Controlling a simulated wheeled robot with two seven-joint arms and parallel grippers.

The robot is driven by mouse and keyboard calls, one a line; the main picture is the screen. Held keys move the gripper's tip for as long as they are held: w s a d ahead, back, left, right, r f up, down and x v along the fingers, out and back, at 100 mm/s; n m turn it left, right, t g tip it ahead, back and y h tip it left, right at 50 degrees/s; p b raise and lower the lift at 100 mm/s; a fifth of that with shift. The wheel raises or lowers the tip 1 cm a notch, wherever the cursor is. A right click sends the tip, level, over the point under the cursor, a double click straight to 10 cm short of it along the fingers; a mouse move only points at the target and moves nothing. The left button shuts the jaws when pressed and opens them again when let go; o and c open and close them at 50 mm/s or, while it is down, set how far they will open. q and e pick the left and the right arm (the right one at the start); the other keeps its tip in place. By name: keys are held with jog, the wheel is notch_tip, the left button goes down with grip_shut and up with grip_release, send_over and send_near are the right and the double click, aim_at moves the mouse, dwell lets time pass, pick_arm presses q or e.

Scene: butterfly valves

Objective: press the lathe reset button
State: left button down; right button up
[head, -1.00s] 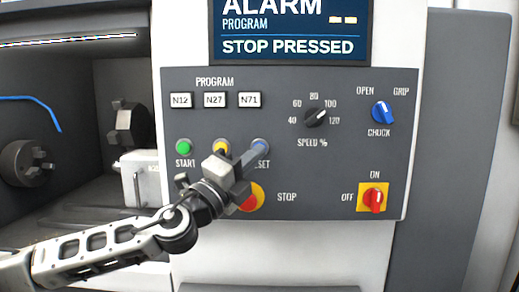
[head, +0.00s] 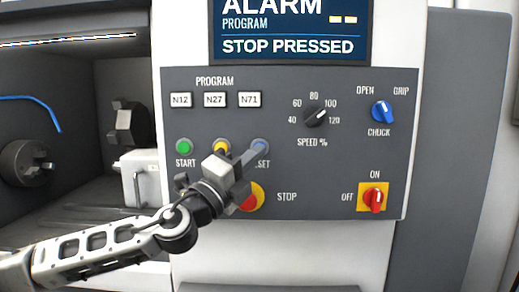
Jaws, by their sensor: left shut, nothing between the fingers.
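The lathe's control panel (head: 335,165) fills the middle of the head view. My right gripper is not in view.
The screen (head: 288,30) reads ALARM, PROGRAM, STOP PRESSED. A speed knob (head: 316,116), a blue chuck knob (head: 382,111) and a red ON/OFF switch (head: 374,198) are on the panel's right. The open lathe chamber (head: 75,170) lies at left.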

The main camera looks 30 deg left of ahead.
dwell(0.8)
pick_arm(q)
jog(key=shift+w+a, duration=0.25)
jog(key=shift+w, duration=0.1)
jog(key=shift+w+a, duration=0.1)
dwell(0.4)
jog(key=shift+w+a, duration=0.15)
jog(key=shift+w, duration=0.1)
dwell(0.5)
jog(key=shift+s, duration=0.1)
jog(key=shift+s+d+b, duration=0.3)
jog(key=shift+s+d, duration=0.15)
jog(key=shift+s, duration=0.15)
